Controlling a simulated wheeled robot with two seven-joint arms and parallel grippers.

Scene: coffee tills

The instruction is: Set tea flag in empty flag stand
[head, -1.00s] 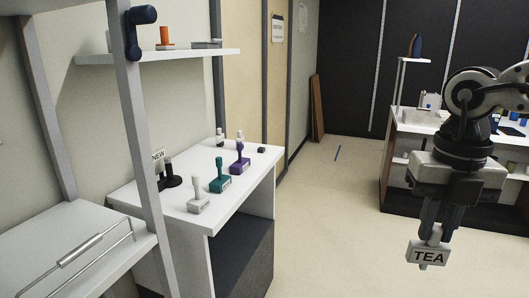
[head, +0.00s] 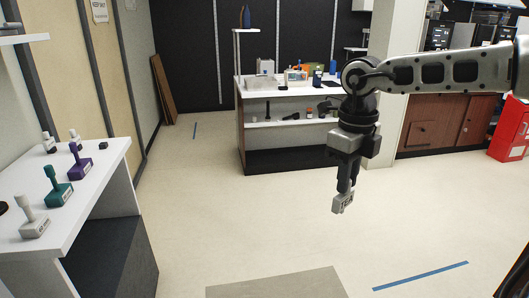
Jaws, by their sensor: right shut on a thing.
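My right gripper (head: 346,188) points down at the right of the middle, over open floor. It is shut on the tea flag (head: 343,203), a small light block with dark lettering. The flag is turned at an angle here, so its lettering is hard to read. An empty flag stand cannot be clearly made out. My left gripper is out of view.
A white table (head: 68,222) at left holds white (head: 34,222), teal (head: 57,188) and purple (head: 80,162) handled blocks. A white counter (head: 263,98) with several items stands at the back. A red box (head: 511,130) stands far right. The floor between is clear.

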